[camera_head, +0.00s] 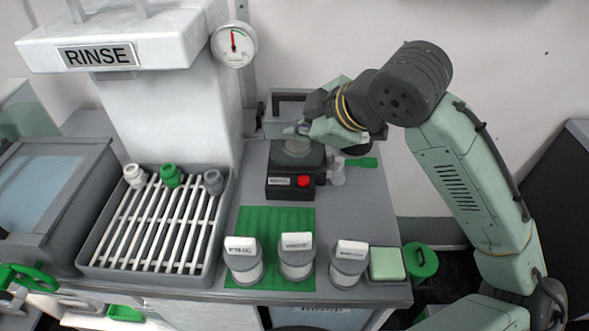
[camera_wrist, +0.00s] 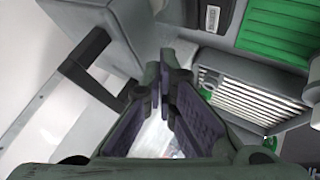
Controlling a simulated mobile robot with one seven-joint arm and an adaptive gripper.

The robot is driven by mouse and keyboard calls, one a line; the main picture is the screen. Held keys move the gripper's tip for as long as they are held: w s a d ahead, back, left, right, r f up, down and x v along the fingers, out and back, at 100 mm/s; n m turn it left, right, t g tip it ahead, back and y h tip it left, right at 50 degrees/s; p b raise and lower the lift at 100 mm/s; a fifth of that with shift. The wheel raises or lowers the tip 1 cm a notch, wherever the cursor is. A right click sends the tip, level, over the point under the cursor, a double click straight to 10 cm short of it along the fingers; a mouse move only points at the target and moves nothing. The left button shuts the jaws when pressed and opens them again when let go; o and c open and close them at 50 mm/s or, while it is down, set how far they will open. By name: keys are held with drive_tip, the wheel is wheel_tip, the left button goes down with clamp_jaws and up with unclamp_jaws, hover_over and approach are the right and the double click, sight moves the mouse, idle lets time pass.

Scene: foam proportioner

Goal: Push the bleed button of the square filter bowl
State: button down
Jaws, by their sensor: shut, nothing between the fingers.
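My gripper (camera_head: 297,130) is low over the back of the counter, above a dark box (camera_head: 291,186) with a label and a red button (camera_head: 303,181). No square filter bowl or bleed button can be picked out with certainty; my gripper and wrist hide part of the area behind the box.
A black handle (camera_wrist: 88,62) stands close beside the fingers. A pale spout (camera_head: 337,172) and green lever (camera_head: 361,162) are right of the box. A slatted rack (camera_head: 84,262) is left.

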sight(301, 182)
drive_tip(key=shift+s+d, duration=0.1)
wheel_tip(301, 182, down, 9)
drive_tip(key=b, duration=0.7)
drive_tip(key=shift+r, duration=0.15)
idle(1.2)
drive_tip(key=shift+f+b, duration=0.45)
drive_tip(key=shift+f+b, duration=0.4)
idle(0.6)
drive_tip(key=shift+r, duration=0.1)
drive_tip(key=shift+r+p, duration=0.7)
drive_tip(key=shift+r, duration=0.05)
